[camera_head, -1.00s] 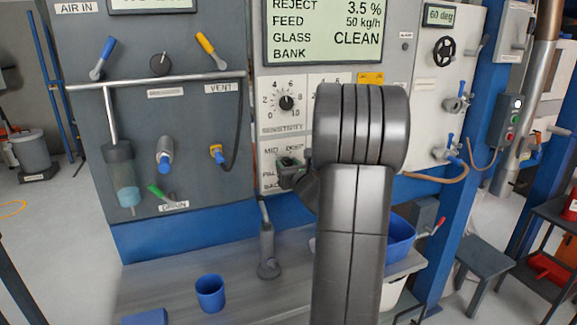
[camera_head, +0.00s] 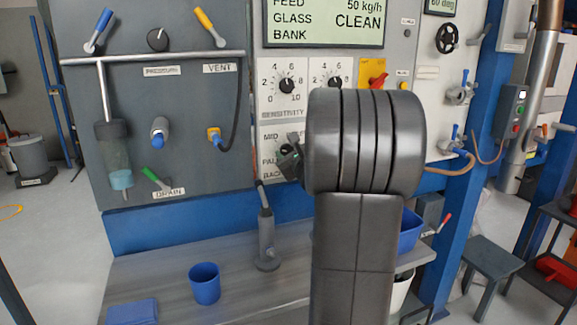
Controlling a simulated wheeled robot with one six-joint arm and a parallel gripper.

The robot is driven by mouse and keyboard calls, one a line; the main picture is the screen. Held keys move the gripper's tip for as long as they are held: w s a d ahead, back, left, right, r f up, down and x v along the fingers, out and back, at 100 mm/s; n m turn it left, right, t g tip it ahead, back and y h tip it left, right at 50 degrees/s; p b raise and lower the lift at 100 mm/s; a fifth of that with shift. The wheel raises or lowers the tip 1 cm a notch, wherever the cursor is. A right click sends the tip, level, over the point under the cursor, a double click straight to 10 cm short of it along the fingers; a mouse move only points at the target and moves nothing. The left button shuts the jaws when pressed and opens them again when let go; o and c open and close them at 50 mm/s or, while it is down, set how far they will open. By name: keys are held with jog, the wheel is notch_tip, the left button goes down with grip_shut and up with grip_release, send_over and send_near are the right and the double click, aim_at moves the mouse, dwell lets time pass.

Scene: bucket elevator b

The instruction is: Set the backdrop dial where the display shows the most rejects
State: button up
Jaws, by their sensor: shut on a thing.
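The backdrop dial sits on the white plate (camera_head: 268,141) marked MID, PAL and BAC, low on the control panel. My gripper (camera_head: 289,160) is at this plate, shut on the backdrop dial. The gripper and the thick dark arm in front of it hide the dial's knob and pointer, so I cannot read its setting. The display (camera_head: 322,25) above shows feed 50 kg/h, glass CLEAN and a BANK line with no value that I can see. Its reject line is cut off by the top edge of the picture.
A sensitivity dial (camera_head: 287,86), a second dial (camera_head: 334,83) and a red knob on a yellow plate (camera_head: 374,75) are close above. A bench below bears a blue cup (camera_head: 205,284) and a grey upright tool (camera_head: 267,240). My arm blocks the middle.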

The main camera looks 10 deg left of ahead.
jog(key=n+b, duration=0.5)
jog(key=b, duration=0.1)
jog(key=shift+f+n, duration=0.4)
jog(key=n+b, duration=0.3)
jog(key=shift+a+b, duration=0.1)
jog(key=shift+b, duration=0.2)
jog(key=shift+r+n+b, duration=0.1)
jog(key=shift+n+b, duration=0.85)
jog(key=shift+n, duration=0.25)
jog(key=o, duration=1)
jog(key=shift+r, duration=0.1)
jog(key=shift+c, duration=0.2)
jog(key=shift+s, duration=0.1)
jog(key=v, duration=1.3)
jog(key=shift+s+d+b, duration=0.3)
jog(key=shift+b, duration=0.1)
